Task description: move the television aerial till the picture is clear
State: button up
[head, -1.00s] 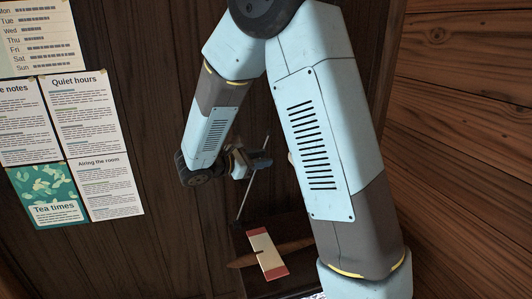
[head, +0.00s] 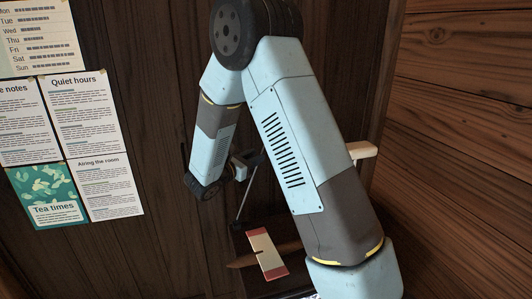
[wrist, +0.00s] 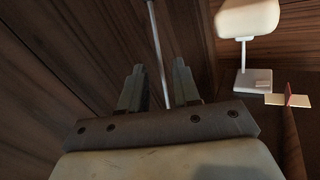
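The aerial (head: 243,205) is a thin grey rod. It leans up and to the right from the dark television top (head: 240,240) in the head view; its upper end is hidden behind my arm. My gripper (head: 248,161) is at the rod's upper part. In the wrist view my gripper (wrist: 158,82) is open, and the aerial (wrist: 156,45) runs between its two fingers with gaps on both sides. I cannot tell how deep it sits between them. The television's picture is not readable; only a pale speckled sliver shows at the head view's bottom edge.
A toy plane with a cream and red wing (head: 266,252) lies on the television top. A cream-headed lamp-like thing (wrist: 247,18) on a grey base stands near it. Wooden walls close in behind and at right; paper notices (head: 80,100) hang at left.

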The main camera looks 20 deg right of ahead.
jog(key=shift+x, duration=2.95)
jog(key=shift+s, duration=0.1)
jog(key=shift+c, duration=0.4)
grip_shut()
